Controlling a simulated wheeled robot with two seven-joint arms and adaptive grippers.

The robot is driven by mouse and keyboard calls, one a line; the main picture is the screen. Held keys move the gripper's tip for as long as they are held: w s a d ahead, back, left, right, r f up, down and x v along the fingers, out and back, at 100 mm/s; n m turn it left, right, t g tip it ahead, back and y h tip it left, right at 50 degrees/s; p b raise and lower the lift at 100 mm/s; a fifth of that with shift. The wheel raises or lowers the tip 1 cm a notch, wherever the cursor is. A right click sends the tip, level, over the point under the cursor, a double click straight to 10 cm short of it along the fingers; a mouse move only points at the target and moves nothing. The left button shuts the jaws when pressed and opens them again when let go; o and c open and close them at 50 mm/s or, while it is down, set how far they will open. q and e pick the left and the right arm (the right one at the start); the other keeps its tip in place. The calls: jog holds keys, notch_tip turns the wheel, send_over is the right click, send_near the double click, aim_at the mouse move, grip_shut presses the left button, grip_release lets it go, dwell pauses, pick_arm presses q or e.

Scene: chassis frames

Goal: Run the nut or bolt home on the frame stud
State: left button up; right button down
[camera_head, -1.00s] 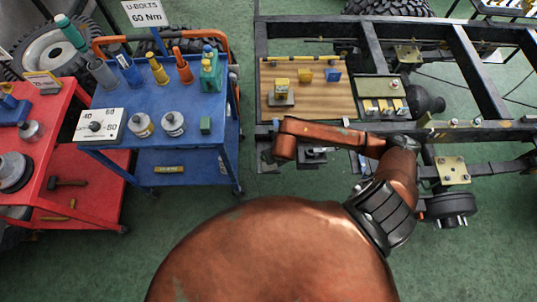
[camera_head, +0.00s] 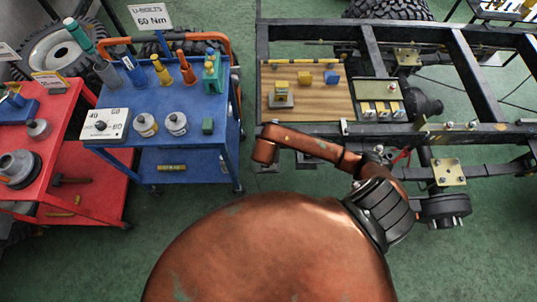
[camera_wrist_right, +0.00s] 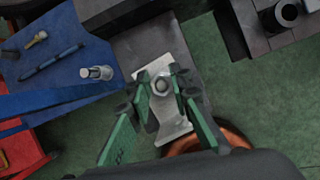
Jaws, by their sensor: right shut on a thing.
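In the right wrist view, the green fingers of my right gripper (camera_wrist_right: 161,90) are closed in on a silver hex nut or bolt head (camera_wrist_right: 162,85). It sits over a pale metal bracket or plate (camera_wrist_right: 173,128), in front of a dark flat surface. I cannot tell whether it is on a stud or how far it is threaded. In the head view, the chassis frame (camera_head: 470,70) stands at the right with several fasteners on its near rail. My copper arm crosses in front of it and its gripper is hidden. My left gripper is not in view.
A blue trolley (camera_head: 180,105) with sockets and a torque dial box (camera_head: 105,125) stands at the left, beside a red cart (camera_head: 60,135). Green floor is open between trolley and frame.

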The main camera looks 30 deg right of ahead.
jog(key=c, duration=2.2)
grip_release()
jog(key=shift+s+a+f+m, duration=0.25)
jog(key=shift+s+a+m, duration=0.05)
jog(key=shift+s, duration=0.1)
jog(key=o, duration=0.4)
jog(key=shift+r, duration=0.2)
jog(key=shift+c, duration=0.2)
jog(key=shift+o, duration=0.8)
jog(key=shift+w+d, duration=0.15)
jog(key=shift+w, duration=0.05)
jog(key=shift+c, duration=1.1)
jog(key=shift+r+p, duration=2.25)
jog(key=shift+r, duration=0.85)
